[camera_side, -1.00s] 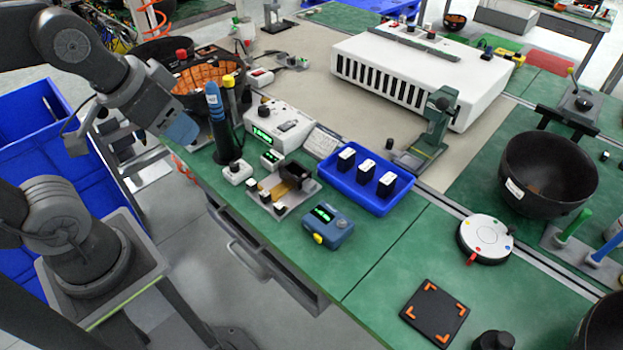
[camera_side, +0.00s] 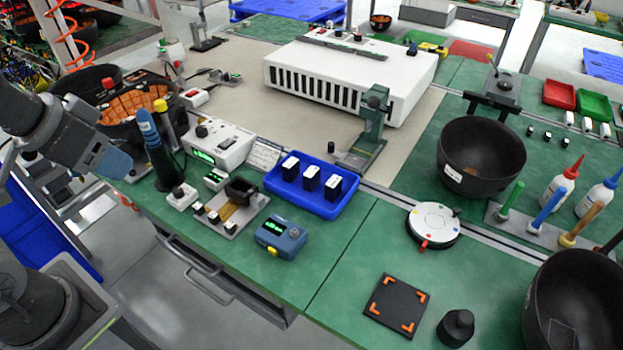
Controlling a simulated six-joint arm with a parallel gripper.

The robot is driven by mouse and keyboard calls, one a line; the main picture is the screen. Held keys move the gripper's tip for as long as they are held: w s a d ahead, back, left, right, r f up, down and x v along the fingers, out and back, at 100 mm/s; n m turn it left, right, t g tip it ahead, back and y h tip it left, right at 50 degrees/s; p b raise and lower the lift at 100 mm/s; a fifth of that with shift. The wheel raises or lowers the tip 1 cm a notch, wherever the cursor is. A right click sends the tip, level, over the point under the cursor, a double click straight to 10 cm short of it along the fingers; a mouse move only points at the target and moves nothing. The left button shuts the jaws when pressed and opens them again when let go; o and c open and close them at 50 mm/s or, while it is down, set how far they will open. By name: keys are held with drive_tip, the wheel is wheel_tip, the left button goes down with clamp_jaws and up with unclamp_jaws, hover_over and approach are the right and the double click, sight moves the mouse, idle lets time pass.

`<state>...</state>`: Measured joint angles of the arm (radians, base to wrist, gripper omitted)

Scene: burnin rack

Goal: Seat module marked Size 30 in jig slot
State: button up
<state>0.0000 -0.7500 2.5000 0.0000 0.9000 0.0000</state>
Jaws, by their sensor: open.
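Three black modules with white tops stand upright in a row in a blue tray (camera_side: 352,189): a left one (camera_side: 290,170), a middle one (camera_side: 311,179) and a right one (camera_side: 333,188). Their markings are too small to read, so I cannot tell which is Size 30. A grey fixture plate (camera_side: 252,212) with a black block (camera_side: 241,189), a brass-coloured strip and small black-and-white blocks lies left of the tray. It may be the jig; I cannot make out a slot. My gripper (camera_side: 116,168) is open and empty at the left, away from the modules; its fingertips are unclear.
A blue meter (camera_side: 281,238) sits in front of the tray, and a white instrument (camera_side: 218,146) behind the fixture. A green clamp stand (camera_side: 368,137) is behind the tray.

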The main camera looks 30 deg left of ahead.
drive_tip(key=o, duration=0.5)
drive_tip(key=shift+c, duration=0.2)
drive_tip(key=w+d+r+m+g, duration=0.2)
drive_tip(key=w+r+m, duration=0.25)
drive_tip(key=w, duration=0.55)
drive_tip(key=m+g, duration=0.4)
drive_tip(key=m, duration=0.9)
hover_over(311, 172)
wheel_tip(311, 172, down, 15)
drive_tip(key=shift+m, duration=0.25)
wheel_tip(311, 172, down, 14)
drive_tip(key=shift+w+r, duration=0.1)
